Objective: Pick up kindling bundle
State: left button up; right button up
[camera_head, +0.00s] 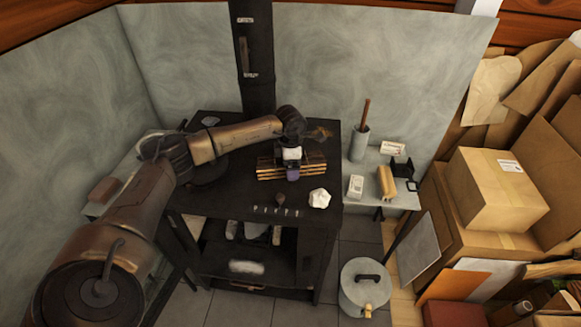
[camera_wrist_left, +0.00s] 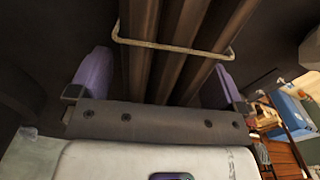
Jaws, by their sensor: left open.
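The kindling bundle (camera_head: 310,162) is a short stack of light brown sticks lying across the top of the black stove. My left gripper (camera_head: 292,172) is directly over its middle in the head view and hides part of it. In the left wrist view the bundle (camera_wrist_left: 180,75) shows as dark brown sticks with a pale wire band across them. The purple fingers of my left gripper (camera_wrist_left: 155,78) stand wide apart, one on each side of the sticks. I cannot tell whether they touch the bundle. My right gripper is not in view.
The black stove (camera_head: 235,205) has a flue pipe (camera_head: 254,60) behind the bundle and a white faceted object (camera_head: 319,198) in front. A side table (camera_head: 405,200) at right holds small items. A lidded metal pot (camera_head: 364,290) stands on the floor. Cardboard boxes (camera_head: 495,190) fill the far right.

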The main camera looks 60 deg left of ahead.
pick_arm(q)
jog(key=shift+f, duration=0.15)
jog(key=shift+c, duration=0.2)
jog(key=c, duration=1.1)
